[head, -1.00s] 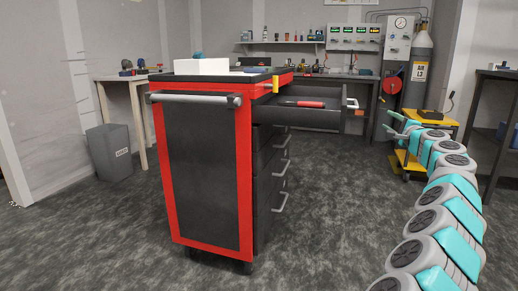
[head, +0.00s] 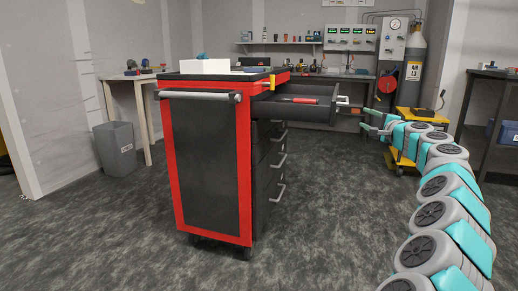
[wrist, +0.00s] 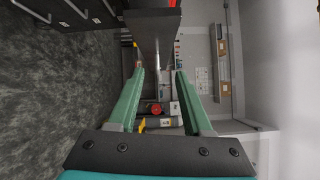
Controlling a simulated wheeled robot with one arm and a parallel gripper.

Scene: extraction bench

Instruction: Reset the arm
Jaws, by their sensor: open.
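My gripper (head: 369,121) is at the end of my arm at the right of the head view, beside the front of an open drawer (head: 310,112). Its two green fingers are spread apart, and in the wrist view my gripper (wrist: 160,72) has nothing clasped between them. A dark, long part, which looks like the drawer, reaches down from the top of the wrist view towards the gap between the fingers. I cannot tell whether the fingers touch it.
The red and black tool cabinet (head: 208,165) stands left of my arm, its top drawer out with a red-handled tool (head: 302,101) inside. A grey bin (head: 116,150) is at left. Floor in front is clear.

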